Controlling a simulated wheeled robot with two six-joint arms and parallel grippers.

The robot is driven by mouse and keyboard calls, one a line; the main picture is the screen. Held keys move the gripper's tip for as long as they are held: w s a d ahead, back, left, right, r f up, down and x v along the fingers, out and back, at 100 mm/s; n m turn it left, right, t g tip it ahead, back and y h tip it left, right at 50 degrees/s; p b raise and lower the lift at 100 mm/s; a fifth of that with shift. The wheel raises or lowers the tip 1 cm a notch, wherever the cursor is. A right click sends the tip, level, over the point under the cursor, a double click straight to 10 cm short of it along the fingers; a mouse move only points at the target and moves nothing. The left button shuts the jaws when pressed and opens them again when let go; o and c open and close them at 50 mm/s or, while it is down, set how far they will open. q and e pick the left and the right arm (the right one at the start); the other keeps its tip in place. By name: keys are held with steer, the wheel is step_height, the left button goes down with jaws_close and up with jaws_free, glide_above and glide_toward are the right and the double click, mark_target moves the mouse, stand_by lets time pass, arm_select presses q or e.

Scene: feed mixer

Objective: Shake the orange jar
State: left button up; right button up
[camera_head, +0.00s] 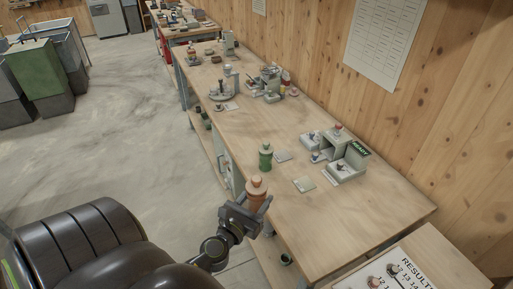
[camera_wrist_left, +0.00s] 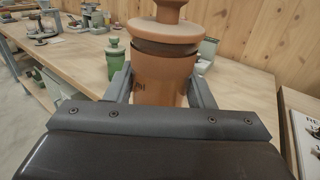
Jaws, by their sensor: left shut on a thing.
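The orange jar (camera_head: 257,187) is upright between the fingers of my left gripper (camera_head: 246,212), which is shut on it. In the head view it is at the near left edge of the long wooden bench; I cannot tell its exact height. In the left wrist view the jar (camera_wrist_left: 165,75) fills the upper middle, with a knobbed lid and a dark band under it. The gripper fingers (camera_wrist_left: 160,95) press its two sides. My right gripper is not in view.
A green jar (camera_head: 265,157) stands on the bench (camera_head: 330,225) just beyond. A grey device with a green "READY" sign (camera_head: 359,149) is to the right. Small apparatus (camera_head: 270,82) stands farther back. A results board (camera_head: 405,272) lies at the lower right.

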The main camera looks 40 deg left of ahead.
mark_target(257, 207)
arm_select(q)
steer(key=shift+f+b, duration=2.25)
steer(key=shift+b, duration=0.25)
steer(key=shift+r, duration=0.15)
stand_by(0.4)
